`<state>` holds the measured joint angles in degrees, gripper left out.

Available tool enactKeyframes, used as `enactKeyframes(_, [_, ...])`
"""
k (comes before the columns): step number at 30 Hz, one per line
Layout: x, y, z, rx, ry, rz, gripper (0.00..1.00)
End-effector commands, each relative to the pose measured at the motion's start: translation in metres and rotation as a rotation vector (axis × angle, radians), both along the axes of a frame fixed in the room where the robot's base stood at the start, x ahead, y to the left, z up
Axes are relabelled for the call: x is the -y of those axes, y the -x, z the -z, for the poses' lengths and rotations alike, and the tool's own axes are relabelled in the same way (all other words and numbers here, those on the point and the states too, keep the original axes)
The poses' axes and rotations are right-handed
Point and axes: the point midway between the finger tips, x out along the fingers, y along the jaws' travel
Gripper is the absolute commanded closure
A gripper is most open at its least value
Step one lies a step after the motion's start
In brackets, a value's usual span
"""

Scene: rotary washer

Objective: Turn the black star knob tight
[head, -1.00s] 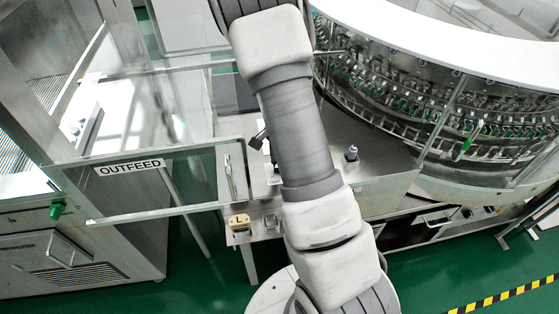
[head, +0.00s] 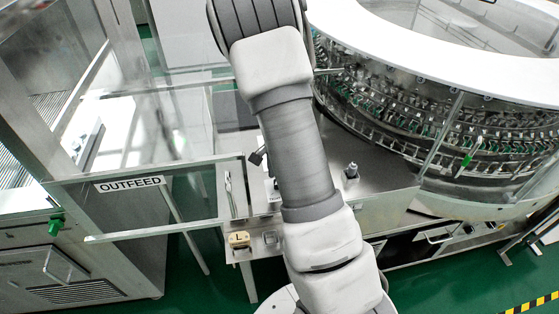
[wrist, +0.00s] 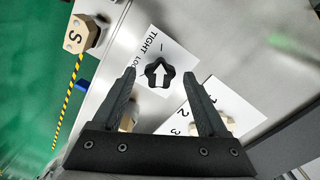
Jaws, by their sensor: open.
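In the wrist view, the black star knob (wrist: 159,73) sits on a white label (wrist: 173,52) on a metal plate. A white arrow on the knob points toward the top of the picture. The words TIGHT and LOOSE are printed beside it, LOOSE partly hidden by a finger. My gripper (wrist: 160,78) is open, with its two dark fingers on either side of the knob in the picture. Whether they touch it I cannot tell. In the head view, my arm covers the knob and my gripper.
A brass-coloured block marked S (wrist: 82,35) stands at the plate's left edge. A numbered label (wrist: 205,112) and brass-coloured parts lie behind my fingers. In the head view, a tan L block (head: 239,240), a metal post (head: 351,171) and the round washer (head: 440,130) surround my arm.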

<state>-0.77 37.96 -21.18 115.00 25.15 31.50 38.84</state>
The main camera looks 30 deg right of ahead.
Motion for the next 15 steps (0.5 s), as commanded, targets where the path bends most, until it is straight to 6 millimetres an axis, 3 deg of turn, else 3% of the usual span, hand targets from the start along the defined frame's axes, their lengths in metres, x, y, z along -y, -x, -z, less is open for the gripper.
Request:
enactKeyframes(5, [0.0,-0.002,-0.032,0.007,0.002,-0.001,0.24])
enactKeyframes(15, [-0.001,-0.001,-0.116,0.008,0.0,-0.001,0.24])
